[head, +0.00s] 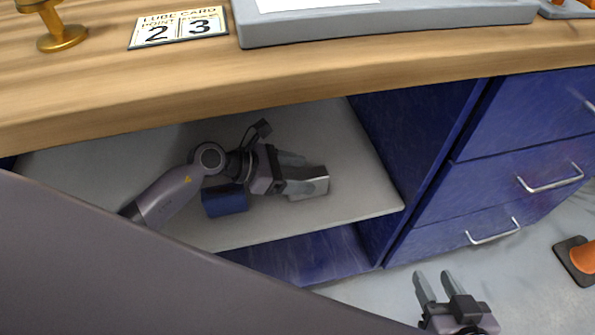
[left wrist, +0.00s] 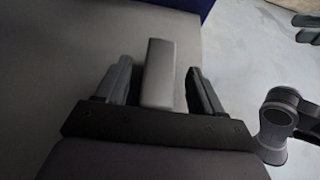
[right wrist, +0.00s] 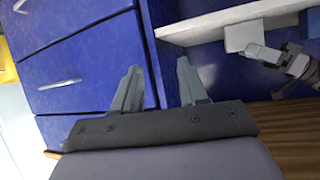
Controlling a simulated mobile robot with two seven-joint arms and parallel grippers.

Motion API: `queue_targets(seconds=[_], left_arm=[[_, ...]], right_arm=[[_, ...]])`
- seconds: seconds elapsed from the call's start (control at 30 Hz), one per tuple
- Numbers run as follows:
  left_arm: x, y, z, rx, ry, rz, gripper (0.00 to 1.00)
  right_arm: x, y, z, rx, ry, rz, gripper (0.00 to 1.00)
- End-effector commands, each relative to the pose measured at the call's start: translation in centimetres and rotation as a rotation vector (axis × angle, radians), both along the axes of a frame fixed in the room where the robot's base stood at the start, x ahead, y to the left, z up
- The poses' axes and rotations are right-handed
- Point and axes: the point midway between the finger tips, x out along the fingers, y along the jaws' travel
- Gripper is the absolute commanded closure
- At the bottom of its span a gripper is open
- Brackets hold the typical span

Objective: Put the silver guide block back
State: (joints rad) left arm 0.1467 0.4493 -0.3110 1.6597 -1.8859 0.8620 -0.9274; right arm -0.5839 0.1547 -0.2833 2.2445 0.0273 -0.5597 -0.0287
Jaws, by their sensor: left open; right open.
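The silver guide block (head: 313,184) is a grey box on the light shelf (head: 365,200) inside the blue bench. My left gripper (head: 300,172) reaches into the shelf space with open fingers around the block. In the left wrist view the block (left wrist: 160,72) stands between the two fingers, with a gap visible on each side. It also shows beside my left gripper in the right wrist view (right wrist: 243,36). My right gripper (head: 433,275) is open and empty in front of the drawers; its fingers also show in the right wrist view (right wrist: 158,66).
A dark blue block (head: 224,200) sits on the shelf below my left wrist. The wooden bench top (head: 290,75) overhangs the shelf and carries a grey tray (head: 390,30), a card (head: 180,27) and a brass piece (head: 60,38). Blue drawers (head: 520,180) stand at the right. An orange cone (head: 582,257) is on the floor.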

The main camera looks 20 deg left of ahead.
Motion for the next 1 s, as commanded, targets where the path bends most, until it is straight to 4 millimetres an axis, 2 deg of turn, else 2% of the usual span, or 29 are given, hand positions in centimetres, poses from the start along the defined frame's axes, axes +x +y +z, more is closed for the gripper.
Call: queue_targets(seconds=[0.07, 0.17, 0.5, 0.7, 0.87, 0.97, 1.0], left_arm=[[0.0, 0.0, 0.5, -0.001, -0.001, 0.0, 0.32], [-0.6, 1.0, 0.9, 0.002, 0.0, 0.002, 0.32], [-4.0, 5.9, 4.1, 0.005, 0.002, 0.0, 0.32], [-5.4, 8.0, 5.5, 0.001, 0.002, 0.0, 0.32], [-5.9, 8.4, 6.0, -0.022, 0.005, 0.008, 0.32], [-6.2, 7.0, 6.8, -0.145, 0.036, 0.053, 0.32], [-6.4, 6.1, 7.4, -0.233, 0.061, 0.087, 0.32]], right_arm=[[0.0, -0.1, 0.3, -0.009, 0.0, 0.0, 0.57], [-0.1, -0.2, 0.3, -0.01, 0.002, -0.002, 0.57], [-0.4, -1.0, -0.1, -0.017, 0.03, -0.021, 0.57], [-0.6, -1.5, -0.6, -0.022, 0.043, -0.031, 0.57], [-0.7, -1.5, -0.6, -0.019, 0.043, -0.033, 0.57], [-0.7, -1.5, -0.6, -0.019, 0.043, -0.033, 0.57], [-0.7, -1.5, -0.6, -0.019, 0.043, -0.033, 0.57]])
